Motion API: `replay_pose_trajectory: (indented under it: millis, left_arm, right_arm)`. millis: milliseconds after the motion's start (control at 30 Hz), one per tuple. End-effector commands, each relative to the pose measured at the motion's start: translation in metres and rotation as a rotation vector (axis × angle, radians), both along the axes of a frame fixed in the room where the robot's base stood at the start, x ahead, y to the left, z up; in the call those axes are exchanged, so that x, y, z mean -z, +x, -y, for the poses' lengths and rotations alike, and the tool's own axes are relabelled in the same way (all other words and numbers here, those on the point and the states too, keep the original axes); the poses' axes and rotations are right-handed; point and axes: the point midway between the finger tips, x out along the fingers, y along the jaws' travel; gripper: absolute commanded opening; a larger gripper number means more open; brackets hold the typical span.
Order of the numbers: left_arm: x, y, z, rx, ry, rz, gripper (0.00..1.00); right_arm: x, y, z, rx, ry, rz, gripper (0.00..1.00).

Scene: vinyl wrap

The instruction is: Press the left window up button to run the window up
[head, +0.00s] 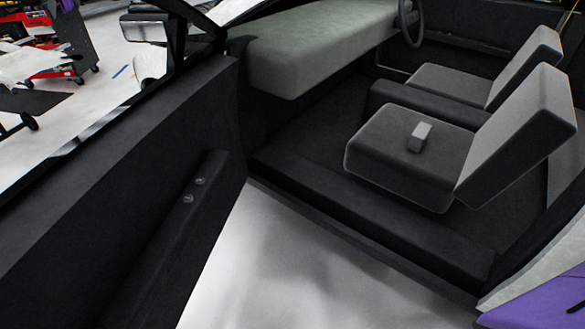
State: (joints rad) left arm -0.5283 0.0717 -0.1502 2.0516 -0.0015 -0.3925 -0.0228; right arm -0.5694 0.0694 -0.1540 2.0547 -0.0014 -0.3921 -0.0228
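Two small round grey buttons sit on the armrest (165,235) of the open dark car door (110,205) at the left. One button (200,181) is farther from me and slightly right; the other button (187,198) is nearer and slightly left. I cannot tell which is the window up button, or whether either is pressed. Above the door's top edge is the window opening, with the workshop visible through it. I cannot tell where the glass stands. Neither of my grippers is in view.
The car interior lies to the right, with a grey dashboard (310,50), a steering wheel (410,22) and two grey seats. A small grey block (419,137) rests on the near seat (385,155). Purple material (540,300) shows at lower right. Bare pale floor (280,270) separates door and sill.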

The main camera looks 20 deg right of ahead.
Motion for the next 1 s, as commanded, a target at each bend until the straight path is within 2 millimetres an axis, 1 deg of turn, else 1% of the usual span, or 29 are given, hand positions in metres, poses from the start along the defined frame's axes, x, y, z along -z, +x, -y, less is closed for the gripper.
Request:
replay_pose_trajectory:
  millis: [33, 400, 467, 700, 1000]
  left_arm:
    - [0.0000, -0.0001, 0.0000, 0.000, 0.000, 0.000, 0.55]
    - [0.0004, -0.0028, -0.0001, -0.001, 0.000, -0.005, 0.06]
    - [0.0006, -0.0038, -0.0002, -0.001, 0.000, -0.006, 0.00]
    - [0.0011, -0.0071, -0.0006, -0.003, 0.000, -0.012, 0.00]
    - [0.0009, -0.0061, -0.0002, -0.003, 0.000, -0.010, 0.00]
  right_arm:
    - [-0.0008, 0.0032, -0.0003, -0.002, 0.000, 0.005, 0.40]
    - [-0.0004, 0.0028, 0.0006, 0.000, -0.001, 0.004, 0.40]
    - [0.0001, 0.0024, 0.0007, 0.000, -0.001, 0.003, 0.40]
    - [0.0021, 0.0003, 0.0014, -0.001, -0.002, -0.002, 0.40]
    - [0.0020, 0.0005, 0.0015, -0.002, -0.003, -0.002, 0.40]
